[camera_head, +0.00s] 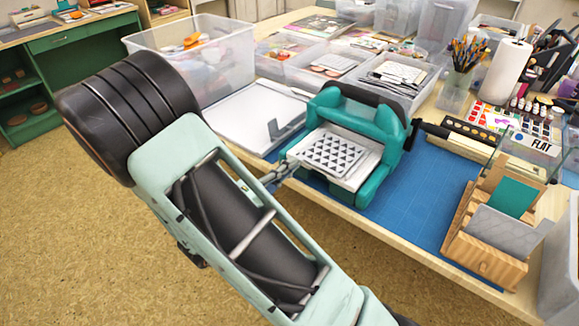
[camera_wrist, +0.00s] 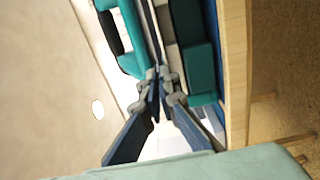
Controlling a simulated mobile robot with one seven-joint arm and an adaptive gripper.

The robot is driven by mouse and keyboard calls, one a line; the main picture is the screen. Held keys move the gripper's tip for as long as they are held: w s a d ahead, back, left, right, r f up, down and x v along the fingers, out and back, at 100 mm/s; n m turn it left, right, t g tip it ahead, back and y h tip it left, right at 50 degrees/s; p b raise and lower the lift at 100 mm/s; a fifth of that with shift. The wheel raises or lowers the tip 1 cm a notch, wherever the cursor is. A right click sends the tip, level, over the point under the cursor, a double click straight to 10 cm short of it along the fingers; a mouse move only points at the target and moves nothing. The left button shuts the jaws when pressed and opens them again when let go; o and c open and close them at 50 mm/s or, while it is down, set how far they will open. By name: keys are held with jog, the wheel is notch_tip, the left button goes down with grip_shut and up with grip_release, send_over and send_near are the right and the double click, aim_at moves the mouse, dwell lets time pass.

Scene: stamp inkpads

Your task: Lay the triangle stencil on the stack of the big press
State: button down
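The big press (camera_head: 385,125) is teal and stands on the blue mat at the table's front edge. The triangle stencil (camera_head: 334,153), a pale plate with dark triangles, lies flat over the press's white bed (camera_head: 358,177). The layers under it are mostly hidden. My gripper (camera_head: 291,166) is at the stencil's left front edge. In the wrist view, my gripper's fingertips (camera_wrist: 160,76) are close together on a thin plate edge, seen between teal press parts (camera_wrist: 203,70). The exact contact is small and partly hidden.
A wooden rack (camera_head: 484,262) holding a teal card and a grey patterned plate stands at right. The blue mat (camera_head: 420,190) is clear between press and rack. A white tray (camera_head: 240,112) and clear bins (camera_head: 193,65) stand left and behind.

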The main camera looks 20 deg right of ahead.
jog(key=shift+f+b, duration=0.45)
jog(key=shift+b, duration=0.1)
dwell(0.4)
jog(key=c, duration=2.1)
grip_release()
jog(key=shift+b+v, duration=0.3)
jog(key=shift+v, duration=2.25)
